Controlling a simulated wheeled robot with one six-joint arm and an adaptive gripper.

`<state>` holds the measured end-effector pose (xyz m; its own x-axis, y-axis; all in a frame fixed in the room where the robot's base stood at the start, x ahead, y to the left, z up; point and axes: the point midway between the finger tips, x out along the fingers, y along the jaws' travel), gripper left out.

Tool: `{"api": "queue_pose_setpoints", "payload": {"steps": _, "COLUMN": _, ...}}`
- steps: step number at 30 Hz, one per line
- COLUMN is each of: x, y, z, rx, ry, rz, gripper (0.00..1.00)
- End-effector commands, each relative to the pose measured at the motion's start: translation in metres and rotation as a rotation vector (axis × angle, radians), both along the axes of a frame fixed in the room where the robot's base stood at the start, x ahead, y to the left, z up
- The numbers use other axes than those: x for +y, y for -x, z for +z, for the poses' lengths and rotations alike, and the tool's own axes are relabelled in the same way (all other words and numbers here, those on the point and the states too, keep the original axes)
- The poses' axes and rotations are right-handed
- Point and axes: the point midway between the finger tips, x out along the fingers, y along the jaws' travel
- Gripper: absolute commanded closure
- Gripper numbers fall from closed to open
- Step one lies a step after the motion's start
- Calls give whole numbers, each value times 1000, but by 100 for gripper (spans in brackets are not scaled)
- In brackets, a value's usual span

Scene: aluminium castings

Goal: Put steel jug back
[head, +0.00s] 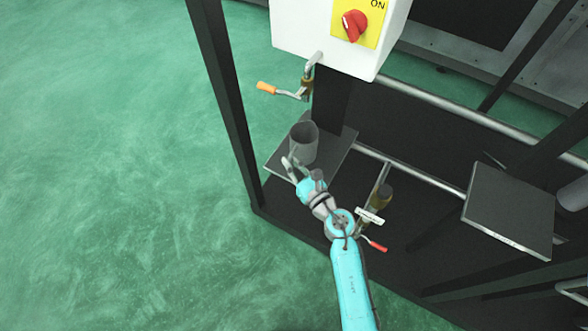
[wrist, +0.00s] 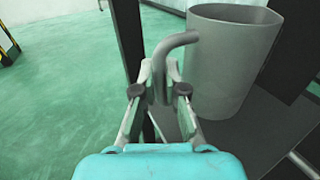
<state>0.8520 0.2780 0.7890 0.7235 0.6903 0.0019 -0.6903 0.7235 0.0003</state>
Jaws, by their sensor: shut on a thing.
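The steel jug (head: 303,143) is a grey, open-topped cylinder. It stands upright on or just above a small dark plate (head: 340,155) under the tap; I cannot tell whether its base touches. In the wrist view the jug (wrist: 228,62) fills the upper right, with its bent handle reaching left. My gripper (head: 291,170) is at the near left side of the jug. In the wrist view my gripper (wrist: 160,85) is shut on the jug's handle (wrist: 178,42). The jug's far side is hidden.
A tap with an orange handle (head: 268,88) hangs above the plate, below a white box with a red switch (head: 354,25). A dark post (head: 222,90) stands at left. A lower valve with a red handle (head: 378,247) is beside my arm. Another plate (head: 510,208) is at right.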

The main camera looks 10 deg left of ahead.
Motion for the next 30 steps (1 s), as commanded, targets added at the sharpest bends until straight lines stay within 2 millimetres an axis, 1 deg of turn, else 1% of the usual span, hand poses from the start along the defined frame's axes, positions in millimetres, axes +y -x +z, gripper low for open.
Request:
{"api": "queue_pose_setpoints", "payload": {"steps": 5, "x": 0, "y": 0, "z": -11, "rx": 1, "ry": -1, "rz": 1, "gripper": 100}}
{"api": "queue_pose_setpoints", "payload": {"steps": 11, "x": 0, "y": 0, "z": -37, "rx": 1, "ry": 0, "rz": 0, "gripper": 100}}
{"api": "queue_pose_setpoints", "payload": {"steps": 14, "x": 0, "y": 0, "z": -45, "rx": 1, "ry": -1, "rz": 0, "gripper": 100}}
{"api": "queue_pose_setpoints", "payload": {"steps": 27, "x": 0, "y": 0, "z": -50, "rx": -1, "ry": 0, "rz": 0, "gripper": 100}}
{"api": "queue_pose_setpoints", "payload": {"steps": 28, "x": 0, "y": 0, "z": -51, "rx": -1, "ry": 0, "rz": -1, "gripper": 87}}
{"api": "queue_pose_setpoints", "payload": {"steps": 29, "x": 0, "y": 0, "z": -51, "rx": -1, "ry": 0, "rz": -1, "gripper": 80}}
{"api": "queue_pose_setpoints", "payload": {"steps": 30, "x": 0, "y": 0, "z": -51, "rx": -1, "ry": 0, "rz": -1, "gripper": 70}}
